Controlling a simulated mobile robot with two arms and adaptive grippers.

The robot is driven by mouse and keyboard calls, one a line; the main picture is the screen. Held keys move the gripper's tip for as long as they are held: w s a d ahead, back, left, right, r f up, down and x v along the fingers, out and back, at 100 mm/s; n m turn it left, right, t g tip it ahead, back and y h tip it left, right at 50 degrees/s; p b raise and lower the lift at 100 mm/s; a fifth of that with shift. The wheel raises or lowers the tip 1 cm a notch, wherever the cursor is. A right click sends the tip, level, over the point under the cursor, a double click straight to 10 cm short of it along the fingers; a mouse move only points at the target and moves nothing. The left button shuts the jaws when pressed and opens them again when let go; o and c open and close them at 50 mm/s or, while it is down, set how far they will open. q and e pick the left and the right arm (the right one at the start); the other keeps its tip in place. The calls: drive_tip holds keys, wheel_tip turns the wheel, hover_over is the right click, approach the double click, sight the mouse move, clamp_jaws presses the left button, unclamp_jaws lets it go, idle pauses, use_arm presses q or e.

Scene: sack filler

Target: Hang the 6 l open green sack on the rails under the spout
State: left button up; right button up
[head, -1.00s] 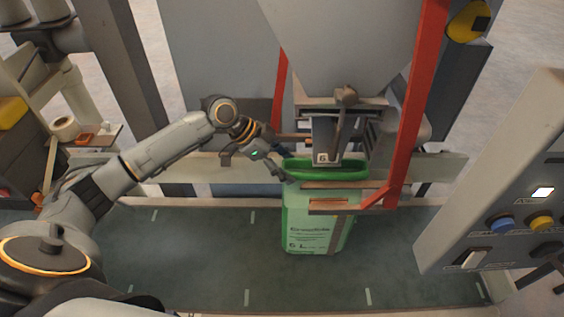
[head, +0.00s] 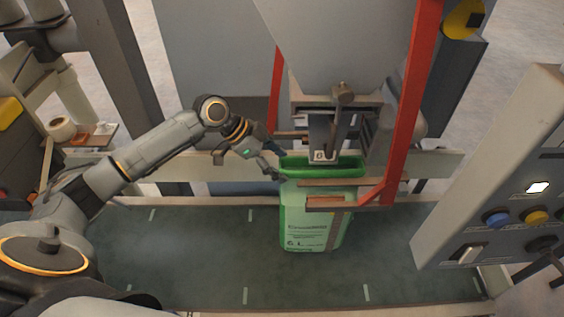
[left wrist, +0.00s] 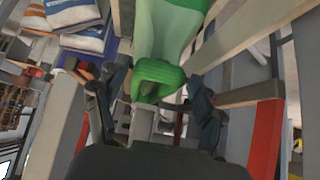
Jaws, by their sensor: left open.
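The open green sack (head: 312,222) hangs upright under the spout (head: 322,148), marked 6 L on its pale front. Its green rim (head: 295,168) is around the spout's lower end. The front rails (head: 335,183) cross its upper front; how the rim sits on them cannot be told. My left gripper (head: 278,164) is at the rim's left end. In the left wrist view my left gripper (left wrist: 155,108) is open, its fingers spread to either side of the green rim end (left wrist: 160,75). My right gripper is not in view.
A red post (head: 412,100) stands close right of the spout. A control panel (head: 500,190) with buttons is at the right. A shelf (head: 95,140) with a tape roll is at the left. The dark green surface (head: 190,245) left of the sack is clear.

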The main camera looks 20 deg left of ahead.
use_arm(q)
drive_tip(key=shift+s+a+r, duration=0.1)
drive_tip(key=shift+s+a, duration=0.3)
drive_tip(key=shift+a, duration=0.45)
drive_tip(key=shift+s+a+r, duration=0.1)
drive_tip(key=shift+s+a, duration=0.25)
drive_tip(key=shift+a, duration=0.45)
drive_tip(key=o, duration=0.6)
drive_tip(key=shift+c, duration=0.2)
